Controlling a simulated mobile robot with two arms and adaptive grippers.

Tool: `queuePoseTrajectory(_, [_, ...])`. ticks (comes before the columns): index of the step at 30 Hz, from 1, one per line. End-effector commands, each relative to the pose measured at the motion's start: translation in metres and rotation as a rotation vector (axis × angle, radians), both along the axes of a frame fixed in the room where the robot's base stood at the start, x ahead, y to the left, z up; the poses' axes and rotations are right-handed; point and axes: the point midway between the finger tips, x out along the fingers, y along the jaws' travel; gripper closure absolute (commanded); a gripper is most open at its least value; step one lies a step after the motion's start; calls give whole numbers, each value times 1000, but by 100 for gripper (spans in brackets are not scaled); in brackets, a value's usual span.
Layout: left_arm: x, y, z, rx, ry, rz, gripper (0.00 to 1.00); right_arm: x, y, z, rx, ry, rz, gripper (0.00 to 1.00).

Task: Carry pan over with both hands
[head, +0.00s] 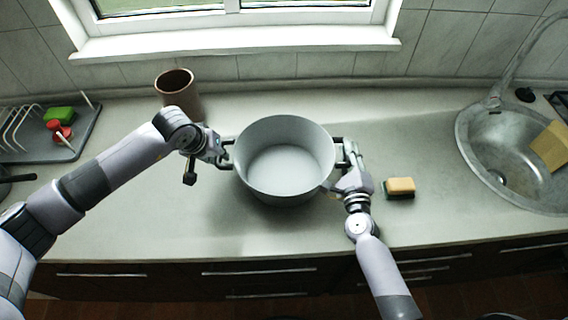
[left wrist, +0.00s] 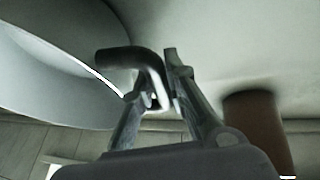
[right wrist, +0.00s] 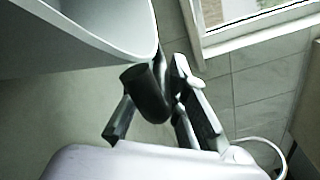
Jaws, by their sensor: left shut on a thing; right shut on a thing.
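The pan (head: 285,185) is a round grey pot with a pale inside and a dark handle on each side. It looks upright and empty over the middle of the counter; I cannot tell whether its base touches the counter. My left gripper (head: 224,154) is shut on its left handle, and this dark bent handle (left wrist: 133,58) lies between the fingers in the left wrist view. My right gripper (head: 345,160) is shut on the right handle, which also shows in the right wrist view (right wrist: 146,95). The pan wall shows beside the fingers in both wrist views.
A brown cup (head: 176,84) stands behind my left forearm. A yellow and dark sponge (head: 399,187) lies right of my right gripper. A round metal sink (head: 490,160) is at the right, a dish rack (head: 82,140) at the left. A window sill (head: 240,42) runs behind.

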Motion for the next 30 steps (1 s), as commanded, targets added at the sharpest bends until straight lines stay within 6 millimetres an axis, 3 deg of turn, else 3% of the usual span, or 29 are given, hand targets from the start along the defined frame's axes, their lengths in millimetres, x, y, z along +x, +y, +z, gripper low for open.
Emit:
queuePoseTrajectory(17, [2, 0, 6, -1, -5, -2, 100, 1, 0, 5, -1, -3, -1, 100])
queuePoseTrajectory(30, [1, 0, 41, -1, -5, -2, 100, 1, -1, 41, -1, -3, -1, 100])
